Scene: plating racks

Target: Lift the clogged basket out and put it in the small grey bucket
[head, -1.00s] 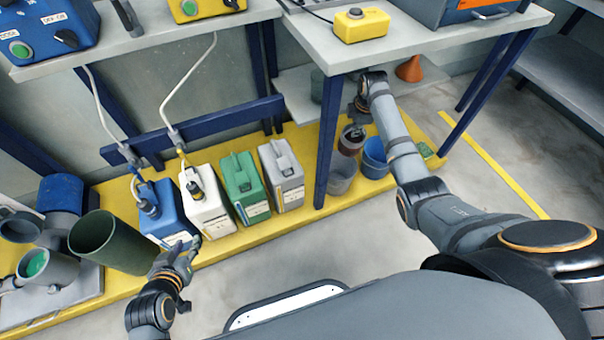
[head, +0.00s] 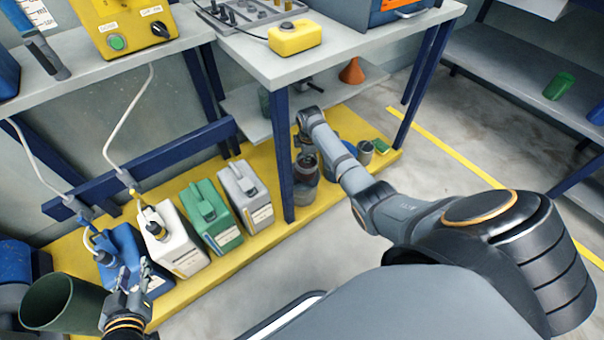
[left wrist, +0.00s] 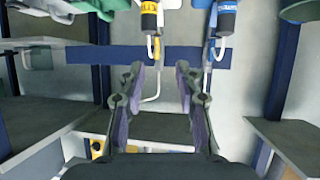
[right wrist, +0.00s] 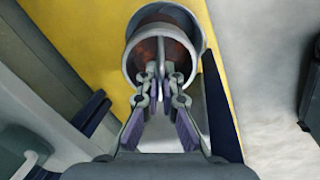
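The clogged basket (head: 306,164), a dark round basket with reddish-brown residue inside, is at the small grey bucket (head: 303,192) beside the blue table leg. In the right wrist view, my right gripper (right wrist: 161,77) is shut on the upright handle in the middle of the basket (right wrist: 183,60). The grey bucket's rim (right wrist: 168,12) shows behind and under the basket. I cannot tell whether the basket hangs over the bucket or is partly inside it. My left gripper (head: 138,278) is open and empty near the blue canister; its parted fingers show in the left wrist view (left wrist: 160,72).
Blue (head: 128,252), white (head: 178,243), green (head: 212,222) and grey (head: 247,197) canisters stand on the yellow platform. A blue bucket (head: 348,146) is partly hidden by my right arm. A small grey cup (head: 365,152) stands beside it. The bench overhangs behind.

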